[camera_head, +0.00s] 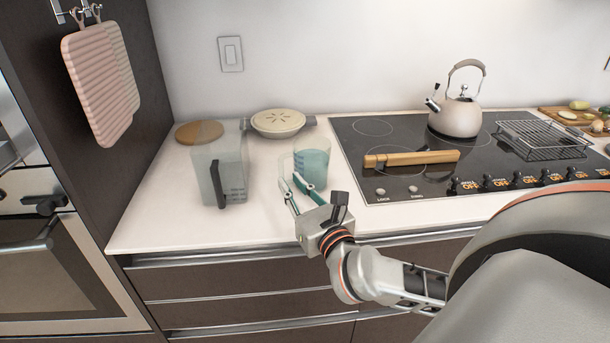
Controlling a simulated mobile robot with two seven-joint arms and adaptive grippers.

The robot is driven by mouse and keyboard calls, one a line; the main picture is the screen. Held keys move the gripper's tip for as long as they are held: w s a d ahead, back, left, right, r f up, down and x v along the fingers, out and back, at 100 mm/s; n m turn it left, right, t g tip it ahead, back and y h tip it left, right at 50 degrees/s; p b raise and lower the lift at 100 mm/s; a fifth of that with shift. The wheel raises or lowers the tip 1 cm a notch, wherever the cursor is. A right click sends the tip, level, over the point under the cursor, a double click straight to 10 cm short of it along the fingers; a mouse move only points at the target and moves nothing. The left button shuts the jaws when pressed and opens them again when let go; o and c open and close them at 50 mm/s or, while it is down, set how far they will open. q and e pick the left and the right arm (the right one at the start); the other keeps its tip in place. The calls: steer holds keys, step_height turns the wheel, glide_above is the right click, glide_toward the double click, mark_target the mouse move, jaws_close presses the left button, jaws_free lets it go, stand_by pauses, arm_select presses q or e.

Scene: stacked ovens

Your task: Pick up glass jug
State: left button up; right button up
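A bluish see-through glass jug (313,164) stands upright on the white counter, left of the cooktop. Its thin clear handle is on its left side. My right gripper (291,183) reaches in from the lower right, with its fingers at the front left of this jug, close to the handle. The fingers are apart with a narrow gap. I cannot tell whether they touch the jug or whether the handle lies between them. A taller clear pitcher (208,178) with a black handle stands to the left. My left gripper is not in view.
A lidded cream dish (277,122) and a round wooden board (199,132) are behind. Pink mitts (97,85) hang left. The front-left counter is clear.

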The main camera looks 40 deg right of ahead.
mark_target(282, 169)
steer(key=shift+w+f, duration=0.15)
steer(key=shift+f, duration=0.2)
steer(key=shift+w+d+m, duration=0.15)
steer(key=shift+w+m, duration=0.15)
steer(key=w, duration=0.2)
steer(key=w+d, duration=0.1)
steer(key=w, duration=0.3)
steer(key=shift+w+d+r, duration=0.1)
steer(key=shift+w+d, duration=0.25)
jaws_close()
steer(key=shift+r, duration=0.2)
